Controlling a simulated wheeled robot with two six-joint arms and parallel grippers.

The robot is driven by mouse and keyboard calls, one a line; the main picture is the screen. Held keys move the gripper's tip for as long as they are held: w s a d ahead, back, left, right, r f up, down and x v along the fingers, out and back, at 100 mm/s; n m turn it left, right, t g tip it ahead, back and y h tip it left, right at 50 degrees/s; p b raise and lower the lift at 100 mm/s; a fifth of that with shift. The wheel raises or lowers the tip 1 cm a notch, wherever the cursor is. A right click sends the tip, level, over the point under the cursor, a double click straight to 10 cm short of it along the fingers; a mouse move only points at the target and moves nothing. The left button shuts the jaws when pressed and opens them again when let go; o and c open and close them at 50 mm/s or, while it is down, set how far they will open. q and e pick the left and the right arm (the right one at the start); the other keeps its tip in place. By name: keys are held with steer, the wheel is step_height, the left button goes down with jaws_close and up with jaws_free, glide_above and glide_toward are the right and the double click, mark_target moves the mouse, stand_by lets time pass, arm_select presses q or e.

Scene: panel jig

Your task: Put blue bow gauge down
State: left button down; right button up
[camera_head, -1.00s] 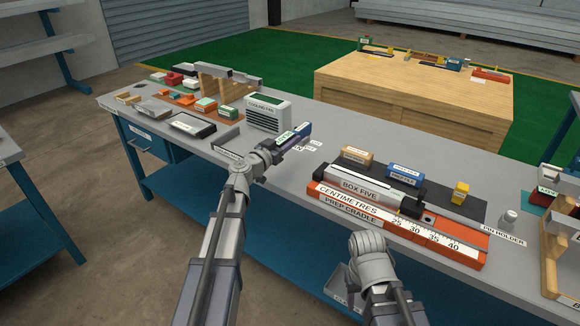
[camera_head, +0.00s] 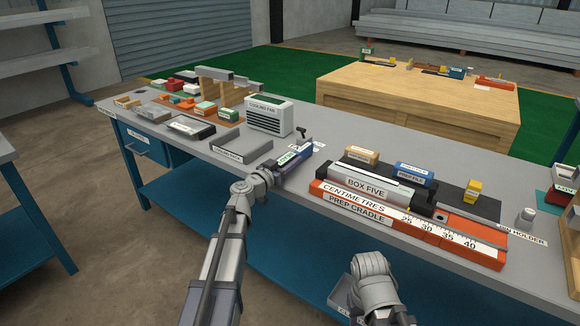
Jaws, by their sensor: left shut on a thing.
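My left gripper (camera_head: 291,161) is low over the grey workbench (camera_head: 240,180), between the cooling fan and the prep cradle. It is shut on a blue piece with a green-and-white label, which I take for the blue bow gauge (camera_head: 305,151). Gripper and wrist hide most of its shape, and I cannot tell if it touches the bench. A small black piece (camera_head: 303,132) shows just beyond it; I cannot tell if it belongs to the gauge. My right forearm and wrist show at the bottom, in front of the bench; its jaws are hidden.
The cooling fan (camera_head: 268,116) stands behind and left of my left gripper. A shallow grey tray (camera_head: 242,148) lies to its left. The orange prep cradle (camera_head: 365,211) with box five (camera_head: 372,187) lies to its right. A wooden table (camera_head: 420,100) stands behind.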

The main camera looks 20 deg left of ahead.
arm_select(q)
steer(key=shift+f, duration=0.15)
steer(key=shift+c, duration=2.2)
jaws_free()
steer(key=v, duration=0.5)
steer(key=r+v, duration=0.1)
steer(key=v, duration=0.1)
steer(key=shift+s+a+r+p, duration=0.1)
steer(key=shift+s+a+p, duration=0.2)
steer(key=shift+p, duration=0.05)
steer(key=shift+c, duration=0.6)
